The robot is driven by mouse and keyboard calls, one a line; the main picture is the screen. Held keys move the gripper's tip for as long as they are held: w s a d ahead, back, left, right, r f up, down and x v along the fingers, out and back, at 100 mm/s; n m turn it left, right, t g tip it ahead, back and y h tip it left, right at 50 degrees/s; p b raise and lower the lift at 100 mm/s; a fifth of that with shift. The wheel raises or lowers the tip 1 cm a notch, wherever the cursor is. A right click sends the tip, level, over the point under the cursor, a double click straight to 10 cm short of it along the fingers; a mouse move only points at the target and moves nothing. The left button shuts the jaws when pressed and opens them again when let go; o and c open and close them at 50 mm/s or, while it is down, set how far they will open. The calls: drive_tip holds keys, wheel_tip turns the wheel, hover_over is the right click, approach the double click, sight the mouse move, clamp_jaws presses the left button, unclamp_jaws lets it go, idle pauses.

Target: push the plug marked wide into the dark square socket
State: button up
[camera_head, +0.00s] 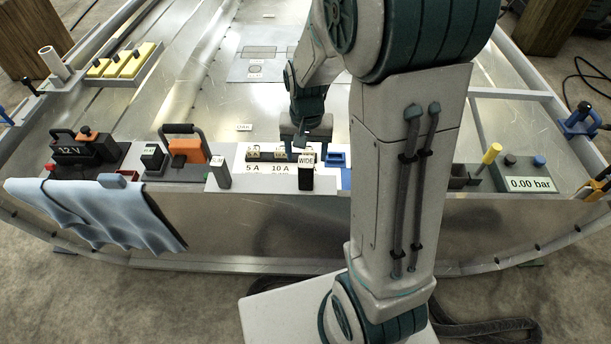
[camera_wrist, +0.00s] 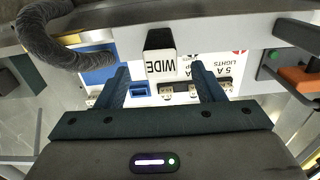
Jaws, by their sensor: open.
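The plug marked WIDE (camera_head: 306,181) is a black upright block with a white label, at the front edge of the work shelf. In the wrist view the plug (camera_wrist: 160,41) stands just beyond the fingertips, in line with the gap between them, its label upside down. My gripper (camera_head: 300,140) is above the shelf, behind the plug in the head view. In the wrist view my gripper (camera_wrist: 160,67) is open, with two dark fingers apart and nothing visibly held. I cannot single out the dark square socket with certainty in either view.
A white panel (camera_head: 240,174) with 5 A and 10 A fuses lies by the plug. A grey block marked FLAT (camera_head: 221,172) stands left of it. Blue parts (camera_head: 336,160) sit to the right. A dark cable (camera_wrist: 48,35) loops near the plug. A blue cloth (camera_head: 95,210) hangs over the edge.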

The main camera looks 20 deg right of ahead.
sight(306, 161)
drive_tip(key=shift+f+b, duration=0.45)
drive_tip(key=shift+f, duration=2.65)
drive_tip(key=c, duration=1.2)
